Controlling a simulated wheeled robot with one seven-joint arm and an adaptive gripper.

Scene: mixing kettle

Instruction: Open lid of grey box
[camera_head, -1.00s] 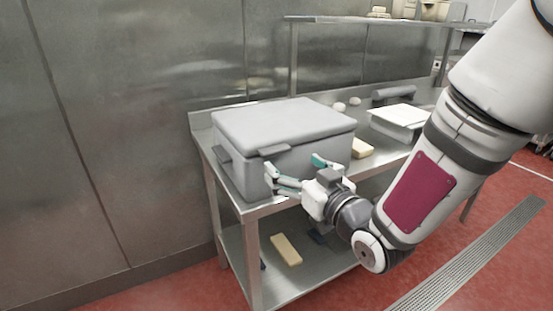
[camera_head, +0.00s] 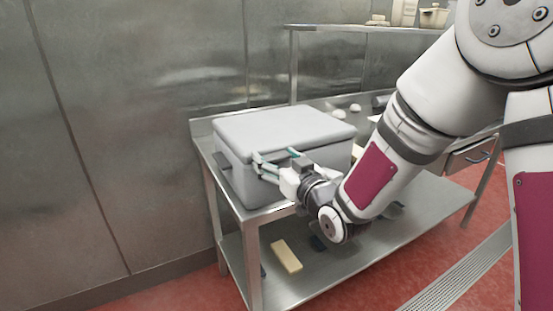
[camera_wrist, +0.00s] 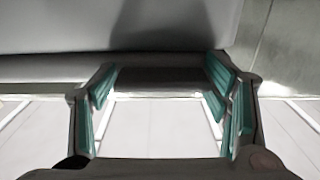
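The grey box (camera_head: 236,179) stands on the metal table with its flat grey lid (camera_head: 280,127) lying closed on top. My gripper (camera_head: 276,158) is at the front side of the box, just below the lid's front edge. Its teal-padded fingers are spread apart. In the wrist view my gripper (camera_wrist: 160,92) is open, with a dark grey bar (camera_wrist: 160,78) across the gap between the fingers. This looks like the front handle, which is hidden behind the gripper in the head view. I cannot tell whether the fingers touch it.
The metal table (camera_head: 205,148) stands against a steel wall. A cream block (camera_head: 286,256) lies on its lower shelf. An upper shelf (camera_head: 365,26) holds containers at the back right. Small pale items (camera_head: 347,110) lie behind the box at right.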

